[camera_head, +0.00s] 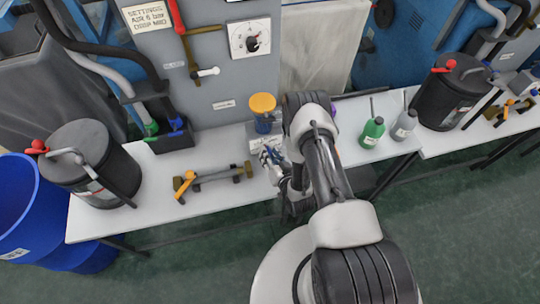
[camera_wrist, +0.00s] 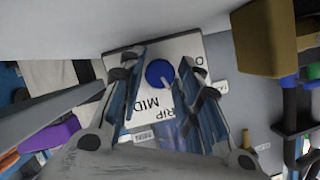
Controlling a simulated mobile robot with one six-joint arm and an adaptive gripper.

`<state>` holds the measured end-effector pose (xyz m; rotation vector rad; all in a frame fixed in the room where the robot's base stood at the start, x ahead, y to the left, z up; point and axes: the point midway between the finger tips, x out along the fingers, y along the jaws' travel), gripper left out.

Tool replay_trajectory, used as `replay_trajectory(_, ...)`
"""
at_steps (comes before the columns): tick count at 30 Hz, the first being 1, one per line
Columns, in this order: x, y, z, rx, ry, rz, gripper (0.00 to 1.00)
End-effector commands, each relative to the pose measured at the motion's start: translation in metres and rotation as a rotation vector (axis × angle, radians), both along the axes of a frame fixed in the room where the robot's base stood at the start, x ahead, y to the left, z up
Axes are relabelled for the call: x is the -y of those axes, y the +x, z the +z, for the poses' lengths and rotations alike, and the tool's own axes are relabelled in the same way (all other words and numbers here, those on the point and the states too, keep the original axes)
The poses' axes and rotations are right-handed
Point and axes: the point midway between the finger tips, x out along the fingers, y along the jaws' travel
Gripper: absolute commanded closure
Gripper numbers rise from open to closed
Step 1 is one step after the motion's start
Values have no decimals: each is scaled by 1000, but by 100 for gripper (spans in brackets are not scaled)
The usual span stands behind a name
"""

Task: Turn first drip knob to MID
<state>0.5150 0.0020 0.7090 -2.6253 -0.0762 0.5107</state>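The drip knob (camera_wrist: 158,70) is a round blue knob with a pale pointer, on a white plate (camera_wrist: 120,60) marked "DRIP" and "MID" in the wrist view. The lettering appears turned over. The pointer slants to the lower right; I cannot tell exactly which mark it meets. My gripper (camera_wrist: 162,88) is open, with one finger on each side of the knob and visible gaps; touching is not clear.
A dark drum (camera_head: 90,165) and a brass-ended fitting (camera_head: 212,177) are on the white bench (camera_head: 150,215) to the left. Green (camera_head: 372,132) and grey (camera_head: 404,124) bottles stand right of my arm.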

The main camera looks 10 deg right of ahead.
Motion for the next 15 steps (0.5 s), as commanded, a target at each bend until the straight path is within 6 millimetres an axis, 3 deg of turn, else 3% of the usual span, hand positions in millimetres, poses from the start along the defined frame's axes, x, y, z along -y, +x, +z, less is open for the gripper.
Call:
replay_trajectory(11,0,0,0,0,0,0,97)
replay_trajectory(15,0,0,0,1,3,-1,98)
